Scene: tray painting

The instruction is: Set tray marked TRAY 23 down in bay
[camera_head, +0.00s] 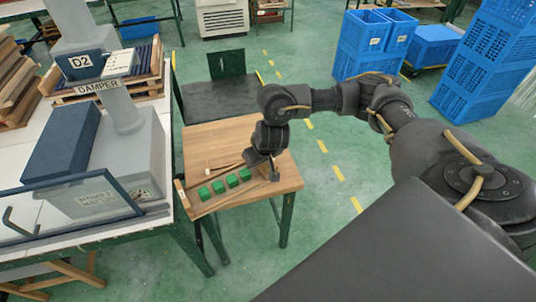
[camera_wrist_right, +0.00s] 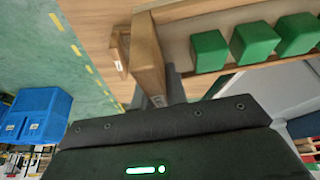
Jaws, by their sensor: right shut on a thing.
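A shallow wooden tray (camera_head: 181,194) with several green blocks (camera_head: 232,181) in a row is at the front of a small wooden table (camera_head: 215,137). Its marking is too small to read. My right gripper (camera_head: 272,172) is at the tray's right end, pointing down and shut on it. In the right wrist view the tray's end wall (camera_wrist_right: 147,55) is at the jaws, with green blocks (camera_wrist_right: 254,42) beyond. I cannot tell whether the tray touches the tabletop, and no bay marking is readable. My left gripper is not in view.
A white bench with a grey machine labelled DAMPER (camera_head: 98,86) and a blue block (camera_head: 62,143) stands close on the left. A dark surface (camera_head: 220,99) lies behind the table. Blue crates (camera_head: 362,42) stand at the back right. Green floor is open right of the table.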

